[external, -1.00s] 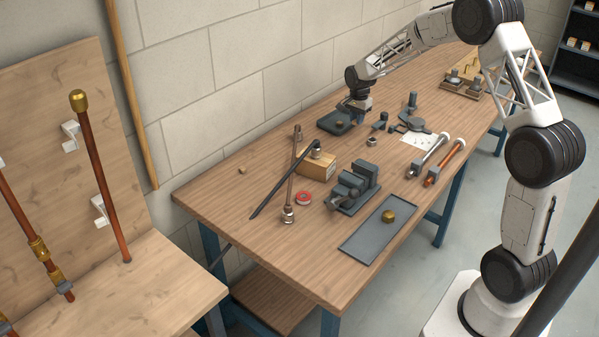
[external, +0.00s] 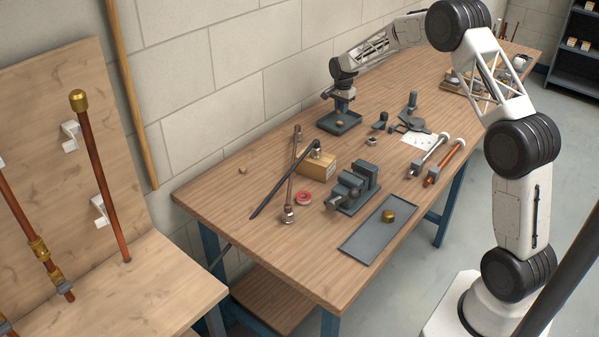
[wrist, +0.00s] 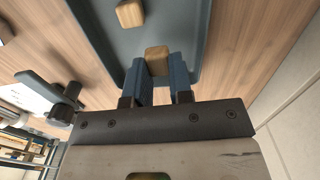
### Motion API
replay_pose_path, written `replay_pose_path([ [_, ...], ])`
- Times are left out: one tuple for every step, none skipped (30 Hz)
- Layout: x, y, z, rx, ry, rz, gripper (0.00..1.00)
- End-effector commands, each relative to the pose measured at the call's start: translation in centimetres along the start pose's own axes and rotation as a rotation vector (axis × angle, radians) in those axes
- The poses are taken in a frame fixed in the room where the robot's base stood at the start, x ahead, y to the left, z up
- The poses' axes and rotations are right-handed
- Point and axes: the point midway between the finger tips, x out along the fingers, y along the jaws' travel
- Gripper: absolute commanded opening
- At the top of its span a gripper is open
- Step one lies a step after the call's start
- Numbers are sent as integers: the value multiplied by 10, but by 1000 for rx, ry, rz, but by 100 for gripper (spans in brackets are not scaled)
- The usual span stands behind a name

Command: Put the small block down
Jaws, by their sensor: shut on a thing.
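My gripper (wrist: 159,77) is shut on a small wooden block (wrist: 157,54), which sits between its two blue fingertips in the wrist view. In the external view my gripper (external: 343,106) points down over the dark shallow tray (external: 353,124) by the wall. The tray also fills the top of the wrist view (wrist: 185,20). A second wooden block (wrist: 130,12) lies in the tray beyond the held one; a tan block (external: 340,124) also shows in the tray in the external view. I cannot tell whether the held block touches the tray floor.
A phone-like clamp part (external: 379,125) and a metal nut (external: 372,141) stand right of the tray. A vise (external: 352,188), a wooden stand block (external: 318,166) and a flat tray with a brass cap (external: 388,216) are nearer.

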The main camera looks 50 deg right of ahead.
Motion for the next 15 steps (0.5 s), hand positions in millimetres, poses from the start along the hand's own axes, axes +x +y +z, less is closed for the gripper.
replay_pose_path([
  [0,-1,0,0,0,0,0],
  [0,-1,0,0,0,0,0],
  [0,-1,0,0,0,0,0],
  [0,-1,0,0,0,0,0],
  [0,-1,0,0,0,0,0],
  [0,-1,0,0,0,0,0],
  [0,-1,0,0,0,0,0],
  [0,-1,0,0,0,0,0],
  [0,-1,0,0,0,0,0],
  [1,-1,0,0,0,0,0],
  [1,-1,0,0,0,0,0],
  [3,-1,0,0,0,1,0],
  [5,-1,0,0,-1,1,0],
  [7,-1,0,0,-1,2,0],
  [11,-1,0,0,-1,2,0],
])
